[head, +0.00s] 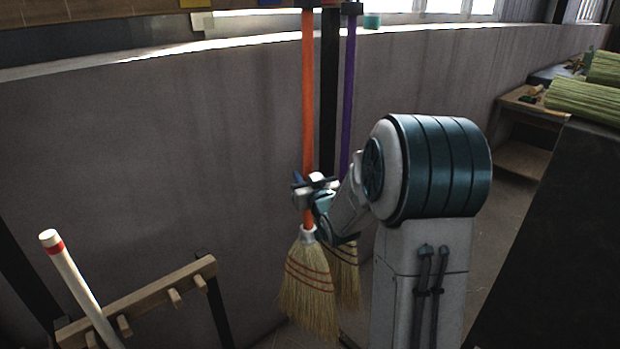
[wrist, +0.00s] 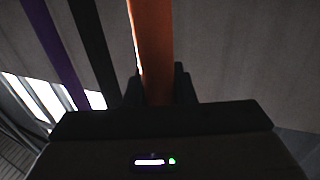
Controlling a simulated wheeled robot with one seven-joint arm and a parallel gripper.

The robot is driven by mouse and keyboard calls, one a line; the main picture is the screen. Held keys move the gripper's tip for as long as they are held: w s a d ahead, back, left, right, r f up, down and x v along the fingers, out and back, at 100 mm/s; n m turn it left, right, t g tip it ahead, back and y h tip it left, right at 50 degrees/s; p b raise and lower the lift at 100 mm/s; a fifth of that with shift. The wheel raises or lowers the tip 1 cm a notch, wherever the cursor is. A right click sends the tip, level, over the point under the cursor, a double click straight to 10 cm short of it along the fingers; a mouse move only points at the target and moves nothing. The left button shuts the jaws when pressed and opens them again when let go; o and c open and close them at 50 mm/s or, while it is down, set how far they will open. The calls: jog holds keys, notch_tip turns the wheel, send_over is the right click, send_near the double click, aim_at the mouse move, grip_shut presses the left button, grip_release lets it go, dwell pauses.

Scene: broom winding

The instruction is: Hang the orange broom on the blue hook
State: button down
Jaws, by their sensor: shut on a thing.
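The orange broom (head: 308,95) hangs upright in the head view, with its straw head (head: 310,285) down and its handle running up to the top edge of the picture. My gripper (head: 309,187) is shut on the handle just above the straw head. In the wrist view the orange handle (wrist: 151,45) stands between my two dark fingers (wrist: 158,88). The top of the handle is at the picture's upper edge, where small coloured parts show. The blue hook is not clearly visible, so I cannot tell whether the handle is on it.
A purple-handled broom (head: 348,90) hangs just right, beside a black post (head: 328,90). A wooden peg rack (head: 150,295) with a white, red-banded handle (head: 75,280) stands at lower left. Green straw bundles (head: 585,98) lie at right. A grey wall (head: 150,140) is behind.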

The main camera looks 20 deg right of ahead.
jog(key=shift+w+a+f+b, duration=0.2)
jog(key=shift+w+b, duration=0.1)
jog(key=shift+w, duration=0.25)
jog(key=shift+w+a+f+b, duration=0.15)
jog(key=shift+w+a+b, duration=0.1)
jog(key=shift+w, duration=0.25)
jog(key=shift+w+a+f+b, duration=0.2)
jog(key=shift+w+b, duration=0.1)
jog(key=shift+w, duration=0.25)
jog(key=c, duration=1.1)
grip_release()
jog(key=s+b, duration=0.1)
jog(key=s, duration=1.2)
jog(key=shift+s+d+b, duration=0.15)
jog(key=shift+s+b, duration=0.2)
jog(key=shift+s, duration=0.05)
